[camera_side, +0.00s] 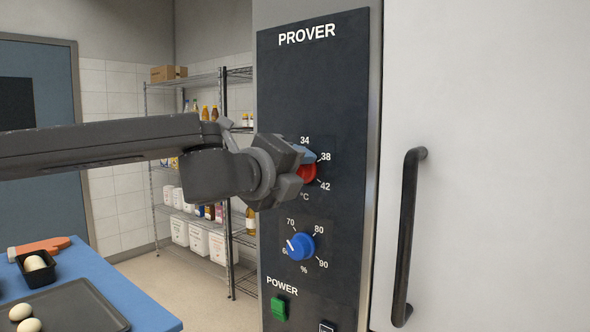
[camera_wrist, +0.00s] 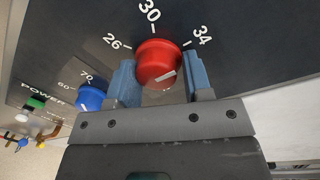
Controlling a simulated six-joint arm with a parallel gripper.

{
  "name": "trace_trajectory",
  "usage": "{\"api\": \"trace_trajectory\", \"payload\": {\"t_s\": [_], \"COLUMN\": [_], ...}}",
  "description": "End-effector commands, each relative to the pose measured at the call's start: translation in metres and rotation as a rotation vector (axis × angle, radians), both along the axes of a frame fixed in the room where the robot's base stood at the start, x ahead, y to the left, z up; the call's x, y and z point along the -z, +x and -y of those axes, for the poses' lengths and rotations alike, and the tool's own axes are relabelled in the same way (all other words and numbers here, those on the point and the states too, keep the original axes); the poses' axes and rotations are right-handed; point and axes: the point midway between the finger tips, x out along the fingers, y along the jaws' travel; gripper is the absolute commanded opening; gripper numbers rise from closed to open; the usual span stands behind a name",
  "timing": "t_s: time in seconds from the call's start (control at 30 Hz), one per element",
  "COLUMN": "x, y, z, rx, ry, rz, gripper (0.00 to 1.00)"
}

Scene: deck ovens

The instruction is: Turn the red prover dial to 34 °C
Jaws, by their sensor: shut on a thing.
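The red prover dial (camera_side: 307,174) is on the dark panel, mostly hidden behind my gripper in the side view. The numbers 34, 38 and 42 show around it there. In the wrist view the red dial (camera_wrist: 157,58) sits between the two blue fingers of my gripper (camera_wrist: 160,78), with 26, 30 and 34 around it. My gripper (camera_side: 300,163) is shut on the dial. A white mark on the dial slants up to the right in the wrist view; I cannot tell exactly which number it points at.
A blue humidity dial (camera_side: 301,247) sits below, with a green power switch (camera_side: 279,308) lower down. A black door handle (camera_side: 408,235) stands to the right. A blue table (camera_side: 125,292) with a dark tray (camera_side: 75,305) is at the lower left.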

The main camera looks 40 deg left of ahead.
Motion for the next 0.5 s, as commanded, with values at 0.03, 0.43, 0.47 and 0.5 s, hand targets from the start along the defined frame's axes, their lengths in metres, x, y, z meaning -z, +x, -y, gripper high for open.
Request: {"api": "trace_trajectory", "payload": {"t_s": [0.03, 0.43, 0.47, 0.5], "x": [0.0074, 0.0037, 0.0035, 0.0030], "y": [0.0009, 0.0004, 0.0001, -0.0010], "z": [-0.0003, -0.0008, -0.0008, -0.0006], "rx": [-0.006, -0.004, -0.003, -0.003], "ry": [0.003, 0.002, 0.002, 0.001], "rz": [-0.016, -0.008, -0.007, -0.006], "gripper": [0.47, 0.67, 0.67, 0.67]}}
